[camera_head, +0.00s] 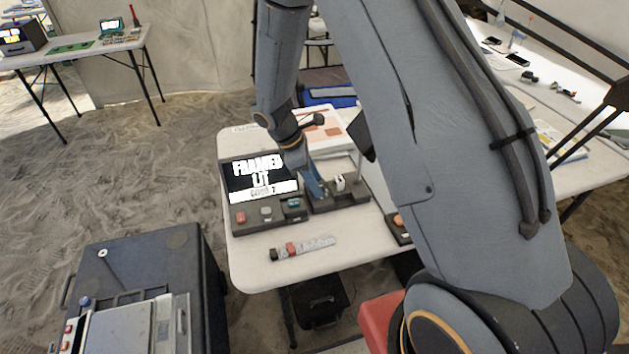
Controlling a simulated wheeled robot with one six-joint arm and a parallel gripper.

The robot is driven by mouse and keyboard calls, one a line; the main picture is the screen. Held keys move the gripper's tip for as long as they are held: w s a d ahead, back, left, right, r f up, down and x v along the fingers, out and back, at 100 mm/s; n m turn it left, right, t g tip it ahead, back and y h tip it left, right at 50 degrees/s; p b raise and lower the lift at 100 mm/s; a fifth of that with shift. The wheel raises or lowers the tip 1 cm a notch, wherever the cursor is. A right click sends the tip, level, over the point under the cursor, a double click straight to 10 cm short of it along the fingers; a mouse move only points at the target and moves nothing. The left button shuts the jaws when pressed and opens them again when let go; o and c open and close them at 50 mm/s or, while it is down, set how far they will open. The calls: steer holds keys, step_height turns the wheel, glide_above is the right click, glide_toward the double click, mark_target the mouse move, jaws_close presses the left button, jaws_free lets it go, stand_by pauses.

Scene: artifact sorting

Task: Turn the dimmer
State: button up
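My arm reaches down over the white folding table (262,272). My gripper (318,192) points down, its blue finger at the left end of a low dark box (345,201). A small white piece stands on that box, just right of the finger. I cannot tell which part is the dimmer; a knob may be hidden by the finger. Whether the fingers touch or hold anything is too small to see.
A small strip with a red block (302,248) lies near the table's front edge. A dark box with an orange-red button (399,222) is at the right, partly behind my arm. A dark case (140,270) stands front left. Other tables stand back left and right.

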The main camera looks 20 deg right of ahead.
steer(key=b+v, duration=0.1)
steer(key=v, duration=0.6)
steer(key=shift+a+r+b, duration=0.2)
steer(key=shift+r+b, duration=0.15)
steer(key=s+d+r+m+t+y, duration=0.1)
steer(key=s+r+m+y, duration=0.1)
steer(key=s+m, duration=0.5)
steer(key=s+d+r+m+t+y, duration=0.1)
steer(key=s+r+m, duration=0.3)
steer(key=s+m, duration=0.4)
steer(key=s+d+y, duration=0.1)
steer(key=s, duration=0.3)
steer(key=shift+r, duration=0.4)
steer(key=shift+w, duration=0.1)
steer(key=shift+c, duration=0.4)
stand_by(1.6)
